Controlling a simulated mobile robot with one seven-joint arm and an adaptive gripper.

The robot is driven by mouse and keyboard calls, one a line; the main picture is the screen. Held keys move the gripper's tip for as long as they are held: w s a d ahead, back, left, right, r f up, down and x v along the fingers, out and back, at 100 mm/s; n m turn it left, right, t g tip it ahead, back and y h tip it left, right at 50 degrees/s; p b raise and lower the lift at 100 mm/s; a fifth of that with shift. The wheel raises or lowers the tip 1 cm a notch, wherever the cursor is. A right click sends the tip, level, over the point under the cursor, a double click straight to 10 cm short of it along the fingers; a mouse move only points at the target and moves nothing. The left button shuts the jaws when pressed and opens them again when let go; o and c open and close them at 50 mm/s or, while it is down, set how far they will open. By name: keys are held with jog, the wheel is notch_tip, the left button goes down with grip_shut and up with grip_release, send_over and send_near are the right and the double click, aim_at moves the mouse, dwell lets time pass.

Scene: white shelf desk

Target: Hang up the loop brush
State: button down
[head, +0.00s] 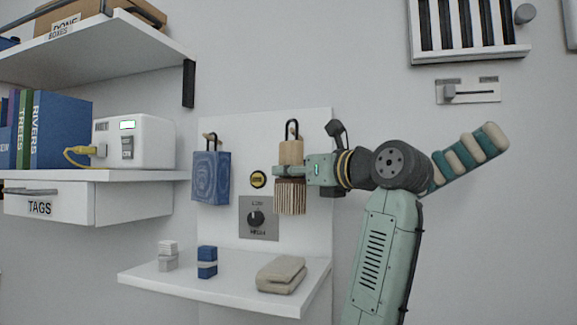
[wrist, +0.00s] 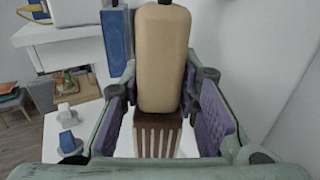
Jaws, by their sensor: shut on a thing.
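The loop brush (head: 291,152) has a tan wooden body, a dark loop at its top and striped brown-and-white bristles hanging below. It is upright in front of the white back panel, at the right. My gripper (head: 290,174) reaches in from the right and is shut on the brush's body, just above the bristles. In the wrist view the brush (wrist: 162,60) stands between the purple-padded fingers (wrist: 165,118). The loop shows near the top of the panel; whether it sits on a peg behind it is hard to tell.
A blue item (head: 211,178) hangs by a loop from a wooden peg to the left. A yellow button (head: 258,179) and a knob plate (head: 259,218) are on the panel. The lower shelf (head: 215,284) holds small blocks and a beige folded object (head: 281,274). A white toaster-like box (head: 133,141) stands further left.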

jog(key=shift+w+d+p, duration=0.15)
jog(key=shift+w+p, duration=0.15)
jog(key=shift+w, duration=0.2)
jog(key=shift+w+d+p, duration=0.15)
jog(key=shift+w+p, duration=0.1)
jog(key=shift+w, duration=0.25)
jog(key=shift+w+d+f, duration=0.2)
jog(key=shift+w+f, duration=0.25)
jog(key=shift+w, duration=0.15)
jog(key=c, duration=1.2)
grip_release()
jog(key=shift+o, duration=0.2)
